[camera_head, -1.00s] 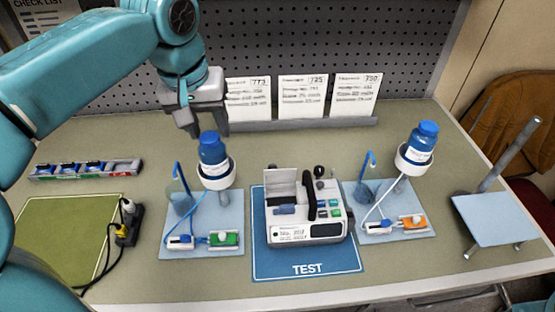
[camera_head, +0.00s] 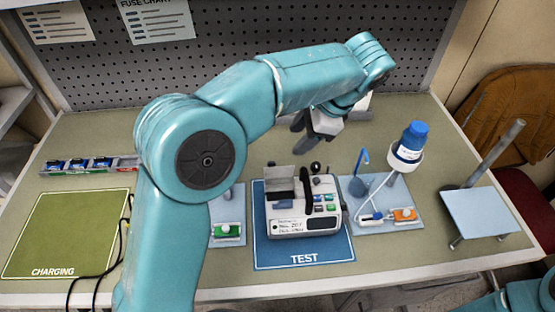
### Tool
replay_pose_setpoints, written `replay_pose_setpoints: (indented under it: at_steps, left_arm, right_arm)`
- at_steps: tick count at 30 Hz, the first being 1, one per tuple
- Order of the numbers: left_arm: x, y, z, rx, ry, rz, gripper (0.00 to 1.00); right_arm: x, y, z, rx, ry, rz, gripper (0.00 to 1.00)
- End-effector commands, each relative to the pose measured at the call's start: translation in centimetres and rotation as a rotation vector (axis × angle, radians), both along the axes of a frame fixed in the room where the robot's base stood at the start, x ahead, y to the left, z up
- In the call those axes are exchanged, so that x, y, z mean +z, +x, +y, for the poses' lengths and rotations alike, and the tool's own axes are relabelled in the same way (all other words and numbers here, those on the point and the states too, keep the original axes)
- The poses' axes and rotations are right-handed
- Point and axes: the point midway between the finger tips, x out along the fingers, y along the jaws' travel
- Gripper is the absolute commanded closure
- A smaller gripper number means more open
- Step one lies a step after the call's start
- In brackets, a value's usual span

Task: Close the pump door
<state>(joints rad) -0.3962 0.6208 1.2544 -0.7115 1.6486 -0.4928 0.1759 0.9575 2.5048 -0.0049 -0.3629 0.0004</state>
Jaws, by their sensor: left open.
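The white pump (camera_head: 305,222) stands on the blue TEST mat (camera_head: 275,258) in the middle of the bench. Its pale door panel (camera_head: 279,178) stands up at the pump's left rear, open, with the bay in front of it exposed. A black handle and several coloured buttons are on the right part of the pump. My left gripper (camera_head: 313,142) is open and looks empty. It is behind and above the pump, apart from the door, its fingers partly hidden by its own wrist. My right gripper is out of view.
A blue-capped bottle stand (camera_head: 409,149) is right of the pump; the left stand is mostly behind my left arm. A tilted plate (camera_head: 482,214) with a rod is farther right. The green CHARGING mat (camera_head: 65,235) and a small-parts rack (camera_head: 90,165) are at left.

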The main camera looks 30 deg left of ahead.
Motion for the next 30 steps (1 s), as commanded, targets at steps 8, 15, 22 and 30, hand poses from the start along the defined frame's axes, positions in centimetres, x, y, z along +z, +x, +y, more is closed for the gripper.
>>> replay_pose_setpoints:
  at_steps: [8,15,22,30]
  left_arm:
    - [-6.1,-0.3,3.1,0.003,0.000,0.005,0.52]
    - [-9.8,-0.4,4.8,0.003,-0.001,0.001,0.52]
    - [-11.0,-0.4,5.3,0.001,-0.003,0.000,0.52]
    - [-11.0,-0.4,5.3,0.001,-0.002,-0.001,0.72]
  right_arm:
    - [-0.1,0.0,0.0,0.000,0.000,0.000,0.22]
    - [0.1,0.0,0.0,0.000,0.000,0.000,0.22]
    - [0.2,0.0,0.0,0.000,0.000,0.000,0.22]
    - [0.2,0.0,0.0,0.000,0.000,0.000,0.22]
